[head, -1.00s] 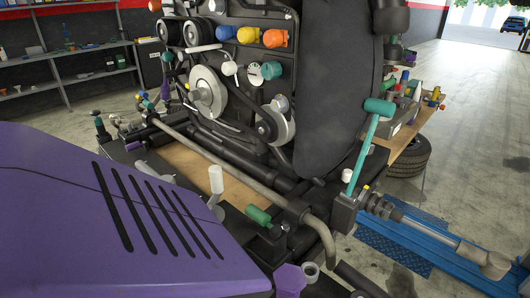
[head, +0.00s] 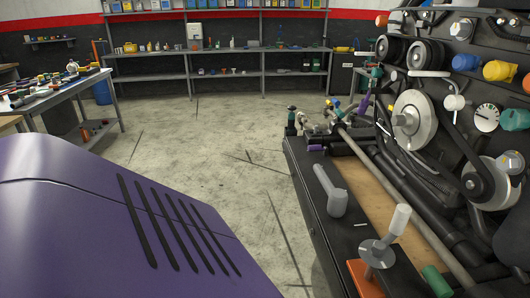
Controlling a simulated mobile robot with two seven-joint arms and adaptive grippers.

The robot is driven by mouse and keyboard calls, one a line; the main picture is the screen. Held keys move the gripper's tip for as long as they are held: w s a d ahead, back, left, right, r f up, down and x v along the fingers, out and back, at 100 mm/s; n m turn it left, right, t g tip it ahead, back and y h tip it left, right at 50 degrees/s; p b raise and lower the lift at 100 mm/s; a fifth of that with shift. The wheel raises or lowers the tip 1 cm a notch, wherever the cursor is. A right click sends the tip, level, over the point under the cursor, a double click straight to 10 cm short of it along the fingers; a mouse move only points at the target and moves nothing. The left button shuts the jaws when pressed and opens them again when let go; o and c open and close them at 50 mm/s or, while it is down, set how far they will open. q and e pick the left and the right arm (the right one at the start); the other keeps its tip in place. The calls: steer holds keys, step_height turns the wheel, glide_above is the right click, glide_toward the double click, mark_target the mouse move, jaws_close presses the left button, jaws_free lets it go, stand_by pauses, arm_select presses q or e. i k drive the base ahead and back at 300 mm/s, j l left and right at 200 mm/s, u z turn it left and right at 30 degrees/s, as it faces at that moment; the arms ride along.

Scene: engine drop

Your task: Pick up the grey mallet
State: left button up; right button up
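A light grey mallet-shaped tool (head: 330,196) lies on the long black ledge in front of the engine, right of the picture's middle. Its thicker end points toward me and its thin end points away. It looks unobstructed, with nothing on top of it. Neither of my grippers shows in the head view, so whether they are open or shut is hidden.
Right of the tool stand a white-topped lever (head: 400,220) and a green-ended handle (head: 437,282). The engine (head: 440,110) with belts and pulleys fills the right. A workbench (head: 60,90) with parts stands far left, shelves (head: 230,75) at the back. The middle floor is clear.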

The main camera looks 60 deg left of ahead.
mark_target(338, 198)
steer(key=u, duration=1.45)
